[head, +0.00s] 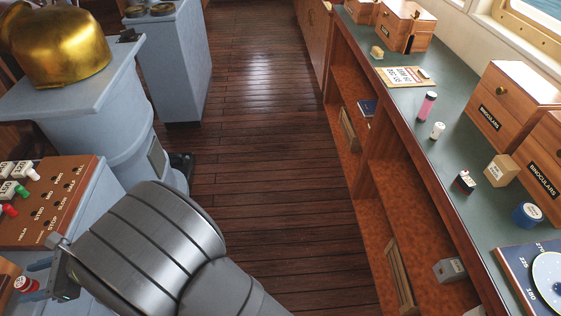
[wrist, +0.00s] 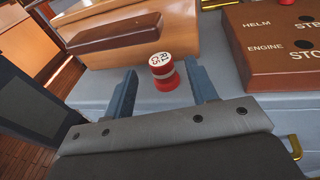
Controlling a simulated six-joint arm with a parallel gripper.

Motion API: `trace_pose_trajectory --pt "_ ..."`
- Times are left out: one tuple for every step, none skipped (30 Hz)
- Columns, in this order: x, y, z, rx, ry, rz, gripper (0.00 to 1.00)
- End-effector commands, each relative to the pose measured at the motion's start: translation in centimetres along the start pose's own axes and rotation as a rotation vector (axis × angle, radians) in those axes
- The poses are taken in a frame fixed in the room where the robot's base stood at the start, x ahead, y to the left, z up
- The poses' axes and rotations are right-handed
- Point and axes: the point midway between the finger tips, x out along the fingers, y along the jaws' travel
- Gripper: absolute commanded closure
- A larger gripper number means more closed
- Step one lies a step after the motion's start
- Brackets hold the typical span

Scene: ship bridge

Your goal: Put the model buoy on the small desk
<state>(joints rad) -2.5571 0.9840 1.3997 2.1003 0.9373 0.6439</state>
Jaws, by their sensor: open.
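A small red-and-white cylinder (wrist: 164,72), which looks like the model buoy, stands upright on a grey surface in the wrist view. Its white top carries lettering. My gripper (wrist: 160,68) is open, with one finger on each side of the buoy and a gap to both. The buoy also shows in the head view (head: 26,285) at the lower left, by my gripper (head: 34,279). A sloped wooden piece with a brown ledge (wrist: 115,33) is just behind the buoy; I cannot tell whether it is the small desk.
A brown control panel (wrist: 270,50) with labelled holes is right of the buoy, and several coloured pegs stand on it in the head view (head: 45,205). A long green-topped counter (head: 455,150) with boxes and small items runs along the right. Open wooden floor (head: 255,130) lies between.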

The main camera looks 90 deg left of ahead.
Motion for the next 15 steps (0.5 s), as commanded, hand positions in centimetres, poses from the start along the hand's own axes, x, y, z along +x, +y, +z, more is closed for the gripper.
trace_pose_trajectory --pt "0.9 -0.1 -0.1 -0.002 -0.001 0.002 0.48" --pt "1.4 -0.2 -0.1 -0.001 -0.001 0.002 0.48" --pt "2.0 -0.2 -0.1 -0.001 -0.001 0.002 0.48" --pt "2.4 -0.2 -0.1 -0.001 -0.001 0.001 0.48" --pt "2.7 -0.2 -0.1 -0.001 -0.001 0.001 0.48" --pt "3.1 -0.2 -0.1 -0.001 -0.001 0.001 0.48" --pt "3.2 -0.2 -0.1 -0.001 -0.001 0.001 0.48" --pt "3.4 -0.2 -0.1 -0.001 0.0 0.0 0.48" --pt "3.5 -0.2 -0.1 0.0 -0.001 0.0 0.48" --pt "3.5 -0.2 -0.1 0.0 -0.001 0.0 0.48" --pt "3.5 -0.2 -0.1 0.0 -0.001 -0.001 0.48" --pt "3.5 -0.2 -0.1 0.0 -0.001 -0.001 0.48" --pt "3.5 -0.2 -0.1 0.0 -0.001 -0.001 0.48" --pt "3.5 -0.2 -0.1 0.0 -0.001 -0.001 0.48" --pt "3.5 -0.2 -0.1 0.0 -0.001 -0.001 0.48"
